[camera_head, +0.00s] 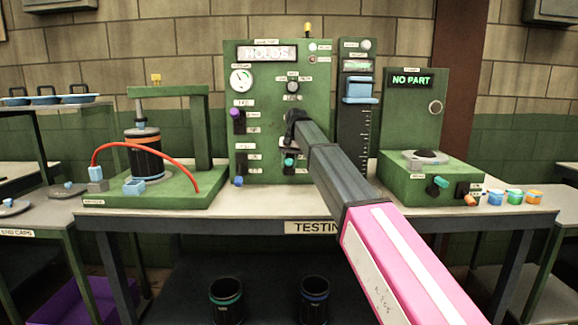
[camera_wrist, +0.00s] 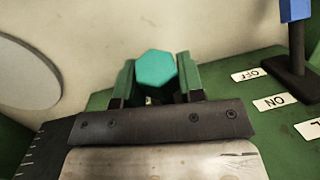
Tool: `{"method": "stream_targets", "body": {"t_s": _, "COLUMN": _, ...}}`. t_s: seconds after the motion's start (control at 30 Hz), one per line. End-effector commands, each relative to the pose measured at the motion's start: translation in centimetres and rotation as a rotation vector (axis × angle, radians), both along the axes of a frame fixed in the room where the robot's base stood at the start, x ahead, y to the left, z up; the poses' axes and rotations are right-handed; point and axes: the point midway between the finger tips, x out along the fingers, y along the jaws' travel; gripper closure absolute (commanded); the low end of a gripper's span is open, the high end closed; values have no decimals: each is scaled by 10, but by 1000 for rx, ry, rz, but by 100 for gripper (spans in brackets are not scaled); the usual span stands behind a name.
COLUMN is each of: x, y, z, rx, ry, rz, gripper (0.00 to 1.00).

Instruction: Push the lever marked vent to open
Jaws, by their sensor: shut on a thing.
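A lever with a teal knob (camera_head: 289,160) sits low on the right part of the green panel (camera_head: 262,140). In the wrist view the teal hexagonal knob (camera_wrist: 157,75) lies between the two fingers of my gripper (camera_wrist: 156,90). My gripper (camera_head: 290,148) is shut on this knob, one finger on each side. Small white labels lie around the lever, too small to read in the head view, so I cannot tell which says vent. My arm hides the panel's lower right part. The lever's shaft is hidden.
A lever with a blue knob (camera_head: 239,181) is at the panel's lower left; its blue tip (camera_wrist: 294,10) shows beside OFF and ON labels. A purple knob (camera_head: 236,114) is higher. A press with a red hose (camera_head: 150,147) stands left, a NO PART tester (camera_head: 411,120) right.

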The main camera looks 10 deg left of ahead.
Motion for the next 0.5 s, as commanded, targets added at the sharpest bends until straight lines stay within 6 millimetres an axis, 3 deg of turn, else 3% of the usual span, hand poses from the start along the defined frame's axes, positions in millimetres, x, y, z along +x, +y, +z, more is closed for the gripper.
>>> {"method": "stream_targets", "body": {"t_s": 0.37, "x": 0, "y": 1, "z": 0, "rx": 3, "ry": 3, "rz": 1, "gripper": 100}}
{"method": "stream_targets", "body": {"t_s": 0.4, "x": 1, "y": 1, "z": 0, "rx": 3, "ry": 3, "rz": 1, "gripper": 58}}
{"method": "stream_targets", "body": {"t_s": 0.47, "x": 1, "y": 1, "z": 0, "rx": 3, "ry": 3, "rz": 1, "gripper": 39}}
{"method": "stream_targets", "body": {"t_s": 0.5, "x": 1, "y": 1, "z": 0, "rx": 2, "ry": 3, "rz": 1, "gripper": 39}}
